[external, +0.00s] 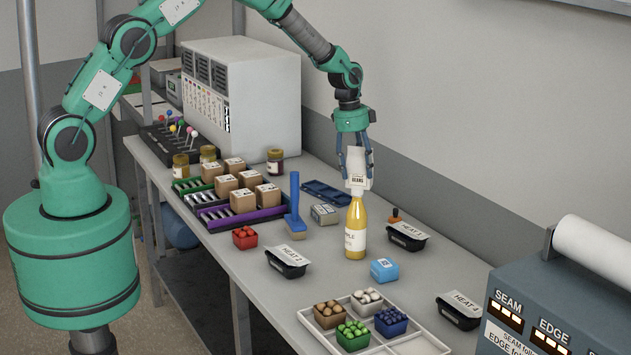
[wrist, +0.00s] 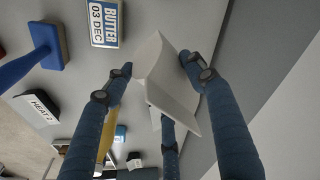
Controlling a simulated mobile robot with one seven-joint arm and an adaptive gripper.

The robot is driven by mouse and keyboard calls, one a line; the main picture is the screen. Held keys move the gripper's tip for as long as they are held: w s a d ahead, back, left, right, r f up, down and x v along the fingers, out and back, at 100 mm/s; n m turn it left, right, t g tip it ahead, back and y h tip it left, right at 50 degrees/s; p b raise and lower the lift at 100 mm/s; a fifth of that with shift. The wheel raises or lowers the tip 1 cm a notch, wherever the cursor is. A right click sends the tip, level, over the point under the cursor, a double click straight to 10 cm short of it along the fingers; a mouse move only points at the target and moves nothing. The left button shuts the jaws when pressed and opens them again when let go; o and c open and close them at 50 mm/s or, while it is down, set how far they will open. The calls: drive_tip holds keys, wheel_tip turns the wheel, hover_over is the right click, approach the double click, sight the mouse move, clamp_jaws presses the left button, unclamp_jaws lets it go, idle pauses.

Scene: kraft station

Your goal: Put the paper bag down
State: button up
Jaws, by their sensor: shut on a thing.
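A butter box (external: 324,214), a blue-handled brush (external: 294,205) and black HEAT trays (external: 407,236) lie around the bottle. A blue box (external: 384,270) and a divided white tray (external: 420,345) of small cartons stand nearer. Grey bench shows bare between HEAT 2 (external: 287,262) and the white tray.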

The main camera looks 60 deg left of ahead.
drive_tip(key=shift+a, duration=0.1)
idle(0.3)
drive_tip(key=shift+f, duration=3.1)
drive_tip(key=shift+f+p, duration=0.35)
drive_tip(key=shift+f, duration=1.55)
drive_tip(key=shift+f, duration=0.1)
drive_tip(key=o, duration=1.4)
drive_tip(key=shift+s+a+r+b, duration=0.15)
drive_tip(key=shift+s+a+r, duration=0.1)
drive_tip(key=shift+r, duration=1.75)
drive_tip(key=shift+s+a+r+b, duration=0.15)
drive_tip(key=shift+s+r, duration=0.05)
drive_tip(key=shift+r, duration=1.85)
drive_tip(key=shift+s+a+r+b, duration=0.15)
drive_tip(key=shift+s+a+r, duration=0.1)
drive_tip(key=shift+r, duration=1.75)
